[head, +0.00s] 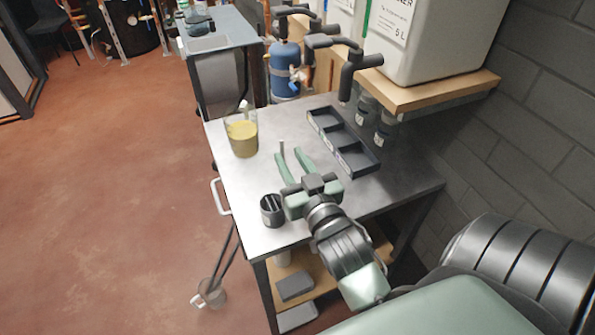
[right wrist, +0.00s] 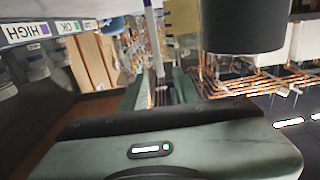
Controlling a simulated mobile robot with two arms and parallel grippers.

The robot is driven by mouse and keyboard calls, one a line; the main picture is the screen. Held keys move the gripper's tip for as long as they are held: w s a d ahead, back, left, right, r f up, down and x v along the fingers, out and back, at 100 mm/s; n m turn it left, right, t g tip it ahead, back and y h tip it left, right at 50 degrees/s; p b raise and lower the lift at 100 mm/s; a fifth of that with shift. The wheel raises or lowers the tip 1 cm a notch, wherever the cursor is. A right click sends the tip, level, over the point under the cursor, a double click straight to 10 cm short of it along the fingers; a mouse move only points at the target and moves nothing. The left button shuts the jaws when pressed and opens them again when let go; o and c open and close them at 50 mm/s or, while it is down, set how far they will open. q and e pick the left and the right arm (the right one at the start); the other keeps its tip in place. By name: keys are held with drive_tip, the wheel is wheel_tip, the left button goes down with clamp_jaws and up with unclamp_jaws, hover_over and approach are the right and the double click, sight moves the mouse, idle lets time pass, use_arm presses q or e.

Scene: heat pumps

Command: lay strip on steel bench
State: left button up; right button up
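The steel bench (head: 222,168) fills the middle of the head view. My right gripper (head: 288,153) reaches over it from the near side, with green fingers pointing away. A thin pale strip (head: 282,148) stands up at its fingertips, close to the left finger in the picture. In the right wrist view the strip (right wrist: 154,40), with a purple part, runs upward in the picture from between the fingers (right wrist: 160,90). The fingers look a little apart, but the strip seems held above the bench. My left gripper is out of view.
A dark cup (head: 272,210) with thin pieces in it stands beside my right gripper. A beaker of yellow liquid (head: 243,138) is at the left edge. A black compartment tray (head: 342,152) lies to the right. Bare steel shows at the front right. A wooden shelf (head: 440,92) overhangs the back right.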

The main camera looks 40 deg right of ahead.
drive_tip(key=v, duration=0.3)
drive_tip(key=shift+s, duration=0.35)
drive_tip(key=shift+a, duration=0.1)
